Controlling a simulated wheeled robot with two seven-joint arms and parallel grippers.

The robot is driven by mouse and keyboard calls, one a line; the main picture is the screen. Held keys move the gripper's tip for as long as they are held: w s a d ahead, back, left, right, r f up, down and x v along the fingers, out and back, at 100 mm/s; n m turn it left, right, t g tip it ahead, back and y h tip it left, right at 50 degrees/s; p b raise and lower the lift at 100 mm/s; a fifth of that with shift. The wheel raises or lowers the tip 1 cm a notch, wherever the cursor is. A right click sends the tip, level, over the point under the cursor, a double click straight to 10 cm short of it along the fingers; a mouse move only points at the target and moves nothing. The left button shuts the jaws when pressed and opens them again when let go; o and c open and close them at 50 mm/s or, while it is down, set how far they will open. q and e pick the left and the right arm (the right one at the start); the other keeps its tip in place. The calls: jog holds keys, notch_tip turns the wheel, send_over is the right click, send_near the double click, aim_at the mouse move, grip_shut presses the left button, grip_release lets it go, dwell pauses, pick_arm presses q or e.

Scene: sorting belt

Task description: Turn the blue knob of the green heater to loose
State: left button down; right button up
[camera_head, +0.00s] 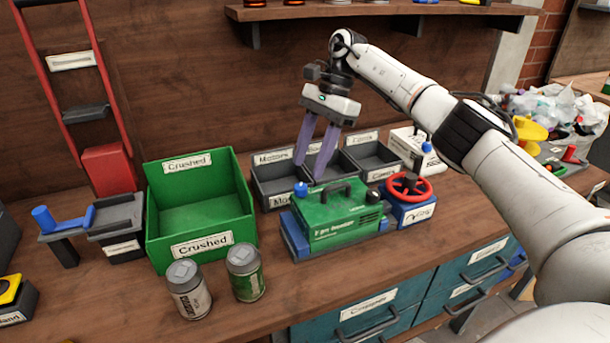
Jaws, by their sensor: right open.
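The green heater (340,222) stands on the wooden bench on a blue base, with a dark handle on top. A blue knob (300,189) stands up at its top left corner. The knob's setting cannot be read. My left gripper is not in view.
A blue box with a red handwheel (406,187) stands right of the heater. Grey bins (275,190) are behind it. A green "Crushed" bin (201,243) and two cans (188,288) (245,272) stand left. The bench front before the heater is clear.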

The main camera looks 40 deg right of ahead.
jog(key=v, duration=0.5)
dwell(0.5)
